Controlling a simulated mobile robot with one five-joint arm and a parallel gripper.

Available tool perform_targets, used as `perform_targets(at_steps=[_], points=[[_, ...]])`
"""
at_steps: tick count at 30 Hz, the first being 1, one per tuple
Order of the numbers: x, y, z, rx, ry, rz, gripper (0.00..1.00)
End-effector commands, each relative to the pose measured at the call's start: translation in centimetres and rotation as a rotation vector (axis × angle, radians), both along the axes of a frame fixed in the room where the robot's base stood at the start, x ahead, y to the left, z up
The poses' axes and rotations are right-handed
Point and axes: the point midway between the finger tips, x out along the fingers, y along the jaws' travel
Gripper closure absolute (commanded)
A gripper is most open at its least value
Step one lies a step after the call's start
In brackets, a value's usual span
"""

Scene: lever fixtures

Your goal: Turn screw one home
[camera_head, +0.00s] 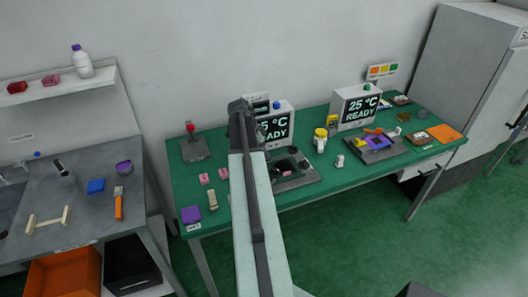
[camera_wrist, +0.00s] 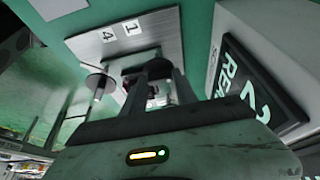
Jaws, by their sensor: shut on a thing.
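In the wrist view, a grey metal plate (camera_wrist: 150,32) carries white labels "1" and "4". A dark round screw head (camera_wrist: 133,69), on the side of label 1, sits at the fingertips of my gripper (camera_wrist: 152,75). My gripper is shut on it, and the fingers hide part of it. A second dark disc-headed screw (camera_wrist: 99,86) with a pale shank stands to the left, on the side of label 4, clear of the fingers. How deep either screw sits cannot be told. In the head view my arm hides the gripper; a grey fixture (camera_head: 300,182) shows beside it.
A display box (camera_head: 277,124) reading READY stands close behind the fixture; it also shows at right in the wrist view (camera_wrist: 255,80). A red-knobbed lever (camera_head: 190,128), pink blocks and a second display box (camera_head: 357,105) share the green table (camera_head: 330,175).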

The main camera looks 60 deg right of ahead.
Motion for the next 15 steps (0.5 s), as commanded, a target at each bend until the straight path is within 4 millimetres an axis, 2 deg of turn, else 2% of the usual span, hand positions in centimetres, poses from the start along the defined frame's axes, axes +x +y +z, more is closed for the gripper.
perform_targets(at_steps=[15], points=[[-0.05,-0.53,0.03,-0.003,0.005,-0.481,1.00]])
